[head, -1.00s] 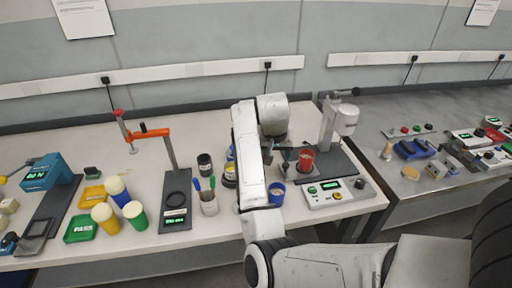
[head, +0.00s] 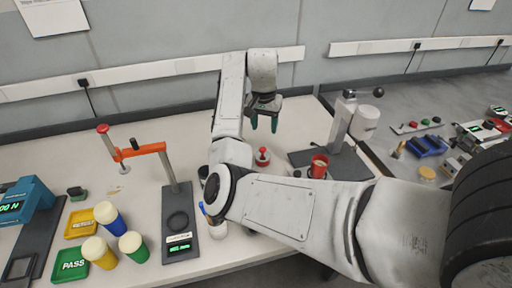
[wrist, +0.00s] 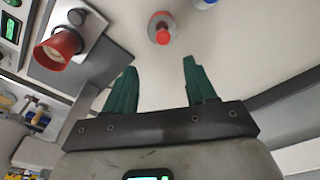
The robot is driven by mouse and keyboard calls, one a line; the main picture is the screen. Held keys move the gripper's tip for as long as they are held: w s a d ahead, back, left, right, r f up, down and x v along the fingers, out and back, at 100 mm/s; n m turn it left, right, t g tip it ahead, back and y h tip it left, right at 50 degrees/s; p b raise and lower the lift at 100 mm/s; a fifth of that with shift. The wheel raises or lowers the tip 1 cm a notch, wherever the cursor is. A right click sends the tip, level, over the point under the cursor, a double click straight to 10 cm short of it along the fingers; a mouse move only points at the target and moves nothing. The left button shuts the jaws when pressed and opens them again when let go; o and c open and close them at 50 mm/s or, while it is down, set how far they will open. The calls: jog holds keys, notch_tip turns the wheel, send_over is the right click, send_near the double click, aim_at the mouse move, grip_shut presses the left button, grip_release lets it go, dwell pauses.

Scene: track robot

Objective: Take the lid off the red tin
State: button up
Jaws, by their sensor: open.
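The red tin (head: 319,166) stands upright on the dark base of the press. It also shows in the wrist view (wrist: 60,45), with its top open and something pale inside. A round greyish piece with a red knob (head: 262,157), which looks like the lid, sits apart on the pale bench, left of the tin. It shows in the wrist view too (wrist: 162,28). My gripper (head: 264,123) is open, with its green fingers pointing down above the bench, apart from both. In the wrist view nothing is between the fingers (wrist: 160,68).
The press (head: 343,118) rises behind the tin on its dark base. My forearm covers the bench front. An orange-armed stand (head: 140,151), yellow, blue and green cups, and trays stand at left. Part of a blue item (wrist: 205,3) shows in the wrist view. The bench's back left is clear.

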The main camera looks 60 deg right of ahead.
send_over(263, 148)
jog(key=f, duration=0.5)
jog(key=shift+s+a, duration=0.25)
jog(key=shift+w+f+p, duration=0.2)
jog(key=shift+f+p, duration=0.65)
jog(key=shift+f, duration=2)
grip_shut()
jog(key=shift+r, duration=0.1)
